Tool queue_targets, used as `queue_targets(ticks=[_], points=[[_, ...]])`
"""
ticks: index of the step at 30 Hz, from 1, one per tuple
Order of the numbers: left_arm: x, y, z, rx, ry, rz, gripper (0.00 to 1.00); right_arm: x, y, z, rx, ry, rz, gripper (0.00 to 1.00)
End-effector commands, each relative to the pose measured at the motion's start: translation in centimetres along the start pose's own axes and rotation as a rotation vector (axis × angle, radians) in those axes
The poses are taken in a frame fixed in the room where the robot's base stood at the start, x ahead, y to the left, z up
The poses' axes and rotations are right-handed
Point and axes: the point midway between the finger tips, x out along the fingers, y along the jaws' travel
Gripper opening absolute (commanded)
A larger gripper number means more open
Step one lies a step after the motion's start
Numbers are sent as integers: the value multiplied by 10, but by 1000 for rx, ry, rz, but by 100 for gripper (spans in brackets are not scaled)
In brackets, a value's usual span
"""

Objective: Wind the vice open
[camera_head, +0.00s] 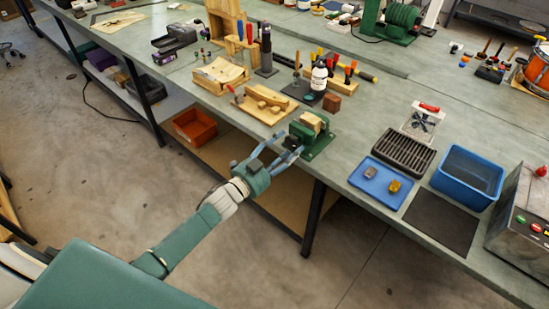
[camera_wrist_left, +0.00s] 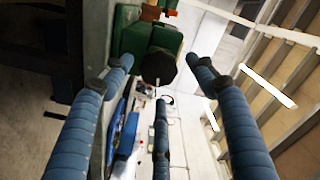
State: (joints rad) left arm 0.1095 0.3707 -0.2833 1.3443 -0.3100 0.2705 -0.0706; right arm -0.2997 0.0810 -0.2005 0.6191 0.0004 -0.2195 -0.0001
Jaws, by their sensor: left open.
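The green vice (camera_head: 318,147) stands at the front edge of the bench, with a light wooden block (camera_head: 312,121) at its jaws. In the left wrist view the vice (camera_wrist_left: 145,38) is at the top, with a dark many-sided knob (camera_wrist_left: 158,67) facing me. My left gripper (camera_head: 295,153) is in front of the vice, off the bench edge. Its blue fingers (camera_wrist_left: 163,82) are spread open around the line of the knob, with nothing held between them. I cannot tell whether any finger touches the knob. My right gripper is in neither view.
A wooden board with a tool (camera_head: 265,103) lies left of the vice, and a small brown block (camera_head: 331,103) sits behind it. A blue tray (camera_head: 381,183), a dark rack (camera_head: 404,153) and a blue bin (camera_head: 468,177) are to the right. An orange bin (camera_head: 196,127) is on the shelf below.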

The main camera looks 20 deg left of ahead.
Motion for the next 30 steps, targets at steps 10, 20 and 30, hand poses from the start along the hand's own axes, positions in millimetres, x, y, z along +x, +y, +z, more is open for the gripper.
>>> queue_targets(ticks=[10, 20, 30], points=[[-71, 3, -2, -1, 2, 4, 58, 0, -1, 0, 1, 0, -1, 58], [-90, 2, -4, 1, 5, 2, 58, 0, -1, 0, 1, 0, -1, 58], [-90, 3, -2, 105, 6, 4, 58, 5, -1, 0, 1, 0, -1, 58]])
